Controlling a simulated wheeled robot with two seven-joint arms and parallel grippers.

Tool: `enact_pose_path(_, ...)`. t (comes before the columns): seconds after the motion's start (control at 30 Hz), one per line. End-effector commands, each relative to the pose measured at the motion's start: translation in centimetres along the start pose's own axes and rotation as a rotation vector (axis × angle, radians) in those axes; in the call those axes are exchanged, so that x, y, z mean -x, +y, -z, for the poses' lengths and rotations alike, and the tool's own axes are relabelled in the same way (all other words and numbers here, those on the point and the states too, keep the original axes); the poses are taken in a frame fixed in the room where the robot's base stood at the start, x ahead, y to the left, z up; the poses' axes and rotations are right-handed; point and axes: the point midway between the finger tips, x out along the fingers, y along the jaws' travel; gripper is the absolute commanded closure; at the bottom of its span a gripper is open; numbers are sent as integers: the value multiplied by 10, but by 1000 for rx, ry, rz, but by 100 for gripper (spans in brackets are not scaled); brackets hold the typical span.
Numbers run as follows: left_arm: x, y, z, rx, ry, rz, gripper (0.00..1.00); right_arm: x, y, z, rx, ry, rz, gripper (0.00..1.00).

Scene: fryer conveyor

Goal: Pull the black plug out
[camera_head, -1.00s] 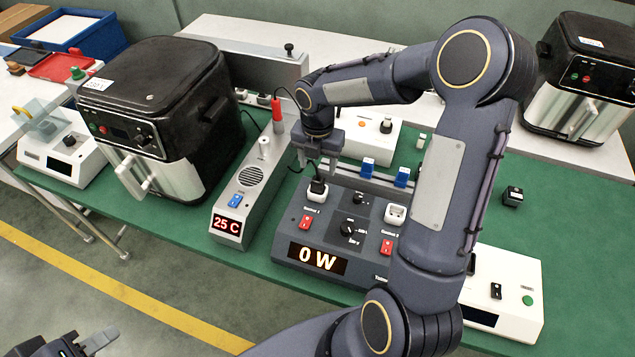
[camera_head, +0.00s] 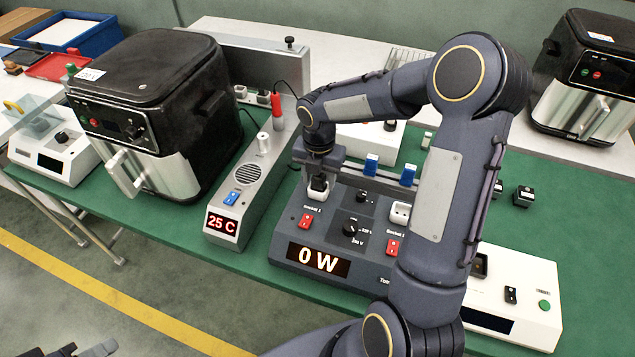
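The black plug (camera_head: 318,184) sits in the white left socket of the dark grey power meter (camera_head: 283,237), whose display reads 0 W. My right gripper (camera_head: 319,178) points down at the plug, its fingers low around it. The fingers hide part of the plug, and I cannot tell whether they are closed on it. The second white socket (camera_head: 399,214), to the right, is partly beside my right arm. My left gripper (camera_head: 88,350) shows only in part at the bottom left edge, away from the table.
A silver unit (camera_head: 240,195) reading 25 C stands left of the meter, beside a black fryer (camera_head: 150,110). Blue switches (camera_head: 371,164) stand behind the meter. A white box (camera_head: 525,298) is at the right. A small black block (camera_head: 523,196) lies on the green mat.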

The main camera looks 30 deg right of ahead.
Motion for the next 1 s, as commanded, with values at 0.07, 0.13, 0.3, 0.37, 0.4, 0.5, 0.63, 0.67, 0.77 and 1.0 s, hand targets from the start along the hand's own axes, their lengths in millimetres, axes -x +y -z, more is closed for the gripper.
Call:
enact_pose_path(0.07,0,0,0,0,0,0,64,0,0,0,0,0,0,63)
enact_pose_path(0.13,0,0,0,0,0,0,64,0,0,0,0,0,0,72)
enact_pose_path(0.3,0,0,0,0,0,0,64,0,0,0,0,0,0,95)
enact_pose_path(0.37,0,0,0,0,0,0,64,0,0,0,0,0,0,100)
enact_pose_path(0.4,0,0,0,0,0,0,64,0,0,0,0,0,0,100)
enact_pose_path(0.5,0,0,0,0,0,0,64,1,0,0,0,0,0,100)
enact_pose_path(0.63,2,1,1,0,0,0,64,2,0,0,0,0,-1,100)
enact_pose_path(0.67,2,1,1,0,0,0,64,3,0,0,0,0,-1,100)
enact_pose_path(0.77,3,2,2,0,0,0,64,5,0,0,0,-1,-1,100)
enact_pose_path(1.0,6,3,3,0,0,0,64,9,1,0,0,-2,-2,100)
